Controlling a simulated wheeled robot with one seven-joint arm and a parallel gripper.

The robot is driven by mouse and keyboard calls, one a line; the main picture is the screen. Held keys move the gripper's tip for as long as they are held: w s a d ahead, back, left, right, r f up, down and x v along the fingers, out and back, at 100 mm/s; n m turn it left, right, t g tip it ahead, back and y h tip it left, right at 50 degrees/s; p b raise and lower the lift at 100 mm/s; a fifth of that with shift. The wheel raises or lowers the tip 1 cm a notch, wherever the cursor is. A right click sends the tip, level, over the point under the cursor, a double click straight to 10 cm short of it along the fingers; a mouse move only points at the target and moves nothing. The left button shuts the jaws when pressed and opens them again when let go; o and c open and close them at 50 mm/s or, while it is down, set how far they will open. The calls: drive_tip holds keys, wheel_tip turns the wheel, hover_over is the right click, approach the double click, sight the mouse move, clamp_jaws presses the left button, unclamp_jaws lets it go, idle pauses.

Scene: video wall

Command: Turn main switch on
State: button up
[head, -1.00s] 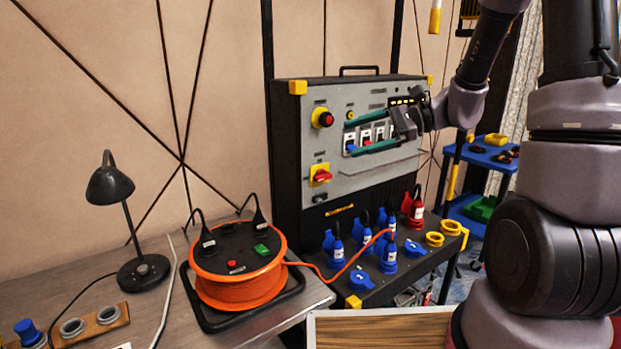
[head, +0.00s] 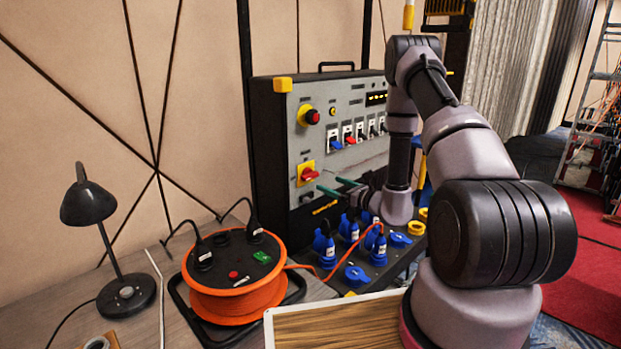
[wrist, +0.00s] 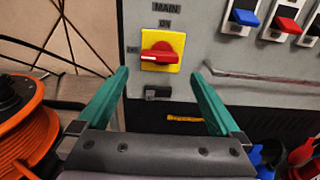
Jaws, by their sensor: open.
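The main switch is a red rotary handle on a yellow plate (head: 308,174) at the lower left of the grey panel. In the wrist view the red handle (wrist: 162,57) lies roughly level under the labels "MAIN" and "ON". My gripper (head: 335,189) has green fingers and is just right of and below the switch in the head view. In the wrist view the open gripper (wrist: 160,95) has its fingers spread on either side, with the switch beyond and between them. Nothing is held, and the fingers do not appear to touch the switch.
A red emergency button (head: 311,117) sits above the switch. Several breaker toggles (head: 350,137) are to the right. Blue sockets and plugs (head: 350,228) stand on the ledge below. An orange cable reel (head: 235,290) and a black lamp (head: 95,205) are on the bench at left.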

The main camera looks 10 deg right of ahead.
sight(312, 176)
drive_tip(key=x, duration=0.9)
drive_tip(key=c, duration=1.1)
